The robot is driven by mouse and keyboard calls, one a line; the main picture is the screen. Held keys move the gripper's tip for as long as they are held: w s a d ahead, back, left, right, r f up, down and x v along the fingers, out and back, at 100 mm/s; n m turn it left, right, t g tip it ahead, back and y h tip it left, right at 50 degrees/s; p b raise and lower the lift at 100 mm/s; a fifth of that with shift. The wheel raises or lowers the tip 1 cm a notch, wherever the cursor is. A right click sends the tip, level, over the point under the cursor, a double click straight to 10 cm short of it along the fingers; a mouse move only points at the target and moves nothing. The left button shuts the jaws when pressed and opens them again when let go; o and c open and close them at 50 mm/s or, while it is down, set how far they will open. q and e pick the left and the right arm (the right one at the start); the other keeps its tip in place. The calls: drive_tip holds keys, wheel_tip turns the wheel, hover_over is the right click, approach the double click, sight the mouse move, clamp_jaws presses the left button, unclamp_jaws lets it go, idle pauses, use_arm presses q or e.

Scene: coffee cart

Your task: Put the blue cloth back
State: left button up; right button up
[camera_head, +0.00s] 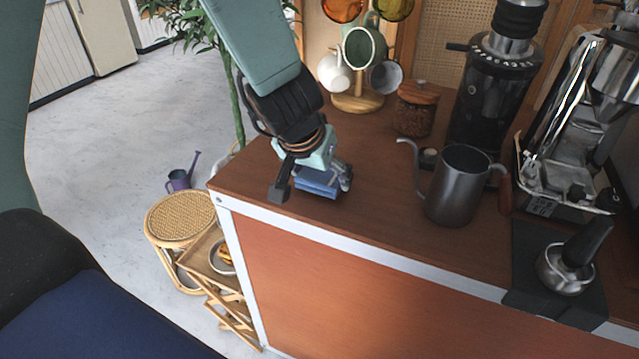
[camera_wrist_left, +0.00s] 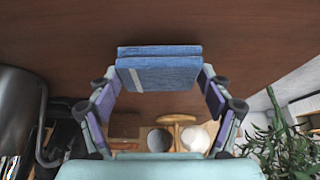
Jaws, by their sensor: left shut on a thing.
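The blue cloth (camera_head: 317,183) is a folded blue pad near the left end of the wooden cart top (camera_head: 377,221). My left gripper (camera_head: 312,182) is shut on the cloth from above. In the left wrist view the cloth (camera_wrist_left: 158,70) sits between the two fingers of my left gripper (camera_wrist_left: 158,92), with a pale stripe on its near face. I cannot tell whether the cloth touches the cart top. My right gripper is not in view.
A grey kettle (camera_head: 456,187) stands to the right of the cloth. Behind are a mug tree (camera_head: 357,101), a jar of beans (camera_head: 415,108) and a grinder (camera_head: 492,90). A portafilter (camera_head: 566,268) rests on a black mat at right. The cart's left edge is close by.

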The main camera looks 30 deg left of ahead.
use_arm(q)
drive_tip(key=shift+w+a+f, duration=0.1)
drive_tip(key=shift+f, duration=0.1)
drive_tip(key=shift+a, duration=0.15)
drive_tip(key=shift+f, duration=0.15)
drive_tip(key=o, duration=1.2)
drive_tip(key=shift+d, duration=0.2)
drive_tip(key=shift+o, duration=1.3)
drive_tip(key=shift+a+f, duration=0.1)
drive_tip(key=shift+a, duration=0.05)
